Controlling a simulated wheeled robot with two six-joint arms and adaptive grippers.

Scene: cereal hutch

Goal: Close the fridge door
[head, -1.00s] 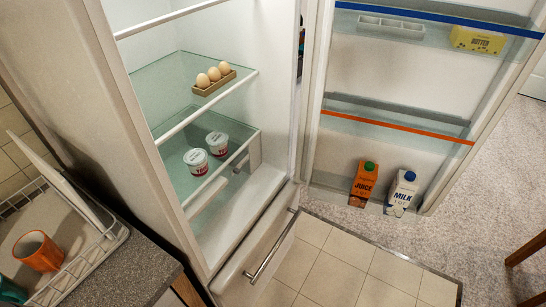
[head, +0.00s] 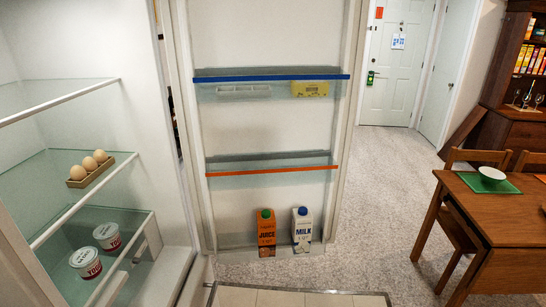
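The fridge door (head: 260,120) stands wide open in the middle of the head view, its inner side facing me. Its shelves have a blue and an orange rail. A juice carton (head: 266,233), a milk carton (head: 302,230) and a yellow butter pack (head: 311,89) stand in the door. The open fridge body (head: 115,150) is at the left, with eggs (head: 90,165) on one glass shelf and two white cups (head: 107,236) on a lower one. Neither gripper is in view.
Carpet (head: 385,190) is clear between the door and the table. A white room door (head: 397,65) and a wooden hutch (head: 510,80) are at the back.

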